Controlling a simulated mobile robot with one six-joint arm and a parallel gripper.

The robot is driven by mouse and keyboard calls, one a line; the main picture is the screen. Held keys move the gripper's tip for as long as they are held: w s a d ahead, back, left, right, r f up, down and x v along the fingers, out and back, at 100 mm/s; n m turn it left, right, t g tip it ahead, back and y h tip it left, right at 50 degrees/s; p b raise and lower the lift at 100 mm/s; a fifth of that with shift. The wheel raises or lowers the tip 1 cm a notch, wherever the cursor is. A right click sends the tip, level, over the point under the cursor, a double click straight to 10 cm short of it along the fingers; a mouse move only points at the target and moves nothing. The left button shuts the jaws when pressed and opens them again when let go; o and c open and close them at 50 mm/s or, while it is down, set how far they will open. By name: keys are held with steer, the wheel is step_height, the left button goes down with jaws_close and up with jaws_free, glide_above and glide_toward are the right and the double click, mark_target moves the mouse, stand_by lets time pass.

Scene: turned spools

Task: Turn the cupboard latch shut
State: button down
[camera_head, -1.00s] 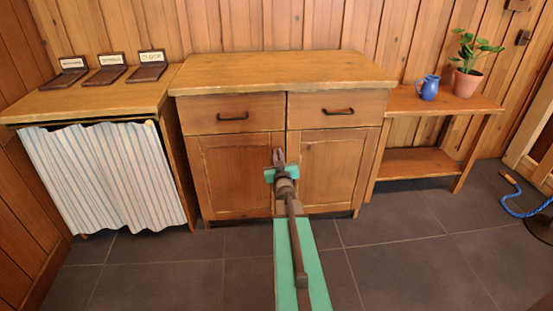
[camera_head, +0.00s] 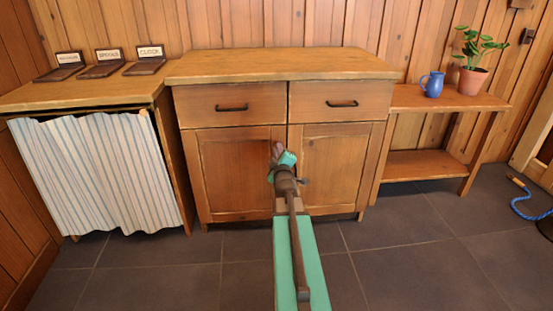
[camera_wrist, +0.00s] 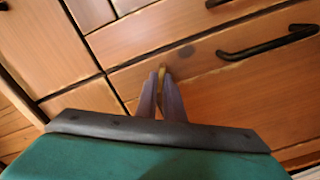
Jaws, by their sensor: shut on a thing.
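The wooden cupboard (camera_head: 240,178) has two lower doors that look closed, with two drawers above them. My gripper (camera_head: 277,150) is at the seam between the doors, near their upper part. In the wrist view my gripper (camera_wrist: 163,92) has its two purplish fingers shut on a small brass-coloured latch (camera_wrist: 162,74), one finger on each side of it. The gripper is rolled, so the cupboard lines run slanted in the wrist view. In the head view the gripper hides the latch, and its exact angle on the doors cannot be told.
A black drawer handle (camera_wrist: 265,45) is close by in the wrist view. A striped curtained counter (camera_head: 95,175) stands at left. A shelf table (camera_head: 425,165) with a blue jug (camera_head: 432,86) and potted plant (camera_head: 473,80) stands at right. The tiled floor in front is clear.

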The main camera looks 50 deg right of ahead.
steer(key=shift+w+a+f+n+b, duration=0.1)
steer(key=shift+a+n+b, duration=0.05)
steer(key=shift+n+b, duration=2.4)
steer(key=shift+n+p, duration=0.5)
steer(key=shift+n, duration=0.05)
steer(key=c, duration=1.9)
jaws_free()
